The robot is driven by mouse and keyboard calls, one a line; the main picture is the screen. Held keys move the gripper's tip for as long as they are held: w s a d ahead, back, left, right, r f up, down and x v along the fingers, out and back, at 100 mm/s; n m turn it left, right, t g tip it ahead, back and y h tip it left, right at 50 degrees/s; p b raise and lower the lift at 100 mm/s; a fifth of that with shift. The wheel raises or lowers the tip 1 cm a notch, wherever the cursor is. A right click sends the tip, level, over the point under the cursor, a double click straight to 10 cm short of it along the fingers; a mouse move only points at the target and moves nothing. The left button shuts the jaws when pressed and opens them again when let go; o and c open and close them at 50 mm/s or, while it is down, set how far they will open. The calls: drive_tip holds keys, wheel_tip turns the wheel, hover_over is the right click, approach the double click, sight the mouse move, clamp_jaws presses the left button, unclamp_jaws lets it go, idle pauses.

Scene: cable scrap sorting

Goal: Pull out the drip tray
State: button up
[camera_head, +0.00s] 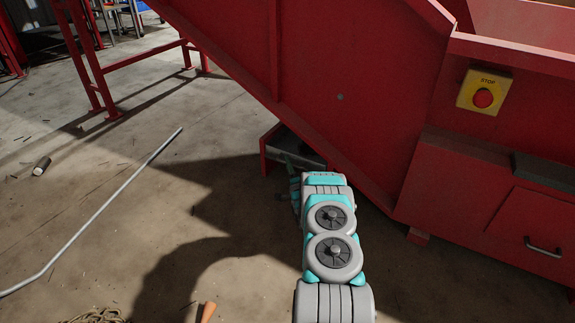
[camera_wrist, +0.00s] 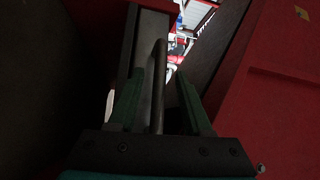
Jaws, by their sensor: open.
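The drip tray (camera_head: 308,157) shows in the head view as a dark, shallow shape in a red housing under the sloping red machine. My arm hides its front and right part. In the wrist view a grey bar handle (camera_wrist: 158,85) stands upright in the picture, with a dark tray surface beside it. My gripper (camera_wrist: 160,78) is open, with one green finger on each side of the bar. The fingers appear apart from it. In the head view my gripper (camera_head: 292,188) is at the tray's front, mostly hidden by my wrist.
The red machine (camera_head: 340,60) overhangs the tray, with a stop button (camera_head: 483,98) and a handled drawer (camera_head: 540,235) at right. A long grey rod (camera_head: 105,205), a small cylinder (camera_head: 41,166) and a coil of rope (camera_head: 95,315) lie on the floor. Floor at left is mostly clear.

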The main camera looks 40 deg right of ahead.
drive_tip(key=shift+x, duration=0.85)
clamp_jaws()
idle(0.8)
